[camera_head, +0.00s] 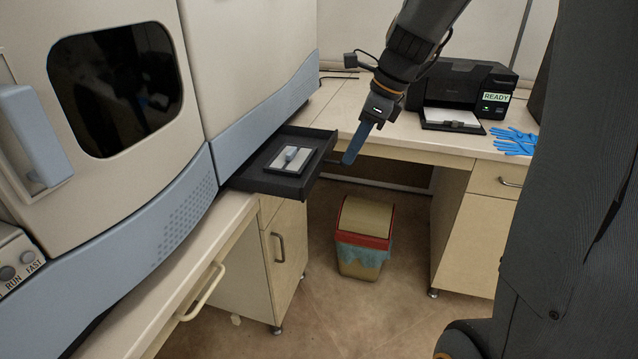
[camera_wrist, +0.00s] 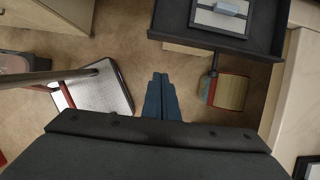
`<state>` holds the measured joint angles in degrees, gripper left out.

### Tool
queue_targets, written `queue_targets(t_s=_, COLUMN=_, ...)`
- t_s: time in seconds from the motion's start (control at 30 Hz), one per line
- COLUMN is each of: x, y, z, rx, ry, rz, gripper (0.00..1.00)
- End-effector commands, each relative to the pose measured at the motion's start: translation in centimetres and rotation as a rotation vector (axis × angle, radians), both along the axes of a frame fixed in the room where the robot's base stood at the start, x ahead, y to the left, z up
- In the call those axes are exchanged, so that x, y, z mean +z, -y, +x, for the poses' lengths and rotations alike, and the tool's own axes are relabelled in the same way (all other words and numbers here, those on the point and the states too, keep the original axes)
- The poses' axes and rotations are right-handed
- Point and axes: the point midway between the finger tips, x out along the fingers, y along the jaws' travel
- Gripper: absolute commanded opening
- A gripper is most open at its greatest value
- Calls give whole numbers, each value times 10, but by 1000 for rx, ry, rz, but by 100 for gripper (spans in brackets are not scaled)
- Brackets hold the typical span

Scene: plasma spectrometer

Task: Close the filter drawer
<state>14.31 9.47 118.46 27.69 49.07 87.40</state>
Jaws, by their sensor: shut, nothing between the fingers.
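The filter drawer (camera_head: 268,182) is a dark tray pulled out from the lower right side of the large spectrometer (camera_head: 255,80). It holds a flat grey filter plate (camera_head: 292,160) with a small raised handle. In the wrist view the drawer (camera_wrist: 271,45) is at the top right, with part of the plate (camera_wrist: 220,20) inside it. My gripper (camera_head: 350,157) points down, just right of the drawer's outer front in the head view, with a small gap seeming to separate them. Its blue fingers are together and empty; they also show in the wrist view (camera_wrist: 160,80).
A bin (camera_head: 362,242) with a red rim stands on the floor below the drawer. A printer (camera_head: 462,90) and blue gloves (camera_head: 516,141) are on the back bench. A cabinet handle (camera_head: 204,291) sticks out at the front. Open floor lies between the benches.

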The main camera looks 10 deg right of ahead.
Motion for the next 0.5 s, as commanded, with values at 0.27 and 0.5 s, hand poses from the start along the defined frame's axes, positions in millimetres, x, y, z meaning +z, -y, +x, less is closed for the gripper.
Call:
queue_targets(t_s=0.27, x=-22, y=-8, z=6, rx=-25, ry=-10, rz=12, gripper=0)
queue_targets(t_s=0.5, x=-67, y=-23, z=15, rx=-24, ry=-12, rz=12, gripper=0)
